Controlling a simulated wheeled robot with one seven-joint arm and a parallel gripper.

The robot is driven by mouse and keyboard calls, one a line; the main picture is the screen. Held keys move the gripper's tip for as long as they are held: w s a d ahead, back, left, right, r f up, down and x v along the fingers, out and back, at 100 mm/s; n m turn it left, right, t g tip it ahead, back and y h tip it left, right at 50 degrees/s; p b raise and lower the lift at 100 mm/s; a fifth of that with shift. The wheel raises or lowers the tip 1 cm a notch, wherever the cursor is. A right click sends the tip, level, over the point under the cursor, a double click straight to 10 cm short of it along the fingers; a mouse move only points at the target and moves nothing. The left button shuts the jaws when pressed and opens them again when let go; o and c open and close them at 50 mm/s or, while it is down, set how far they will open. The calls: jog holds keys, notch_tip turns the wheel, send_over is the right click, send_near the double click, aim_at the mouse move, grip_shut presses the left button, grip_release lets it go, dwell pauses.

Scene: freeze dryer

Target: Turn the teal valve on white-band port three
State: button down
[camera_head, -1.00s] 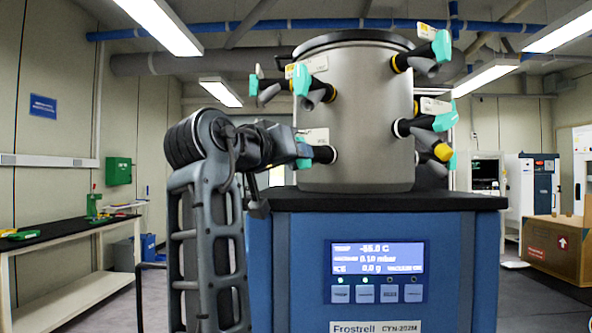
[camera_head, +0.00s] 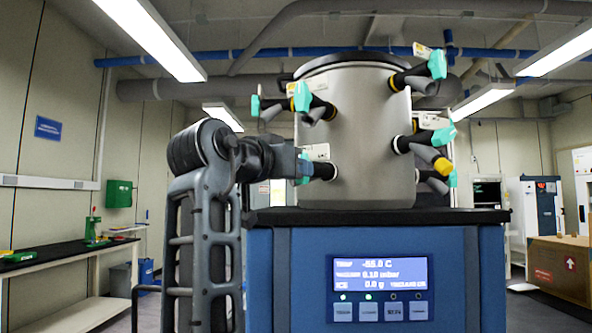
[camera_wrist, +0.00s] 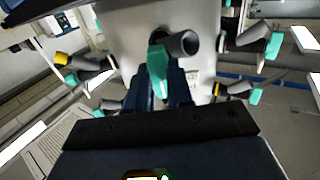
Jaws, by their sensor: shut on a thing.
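The steel drum (camera_head: 368,140) carries several black ports with teal valves. In the wrist view, the teal valve (camera_wrist: 158,62) lies beside the port's dark grey round opening (camera_wrist: 186,43). The dark fingers of my gripper (camera_wrist: 158,88) are shut on the valve, one on each side. The tag's number is not legible.
The upper left port with its teal valve (camera_head: 302,97) has a yellow band and is close above my arm. More ports stick out on the drum's right, one with a yellow cap (camera_head: 443,166). The blue dryer cabinet (camera_head: 290,270) stands below.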

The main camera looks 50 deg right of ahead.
jog(key=c, duration=1)
grip_release()
jog(key=shift+a, duration=0.1)
jog(key=s+a+b, duration=0.1)
jog(key=a, duration=0.6)
jog(key=shift+a, duration=0.3)
jog(key=shift+a, duration=0.15)
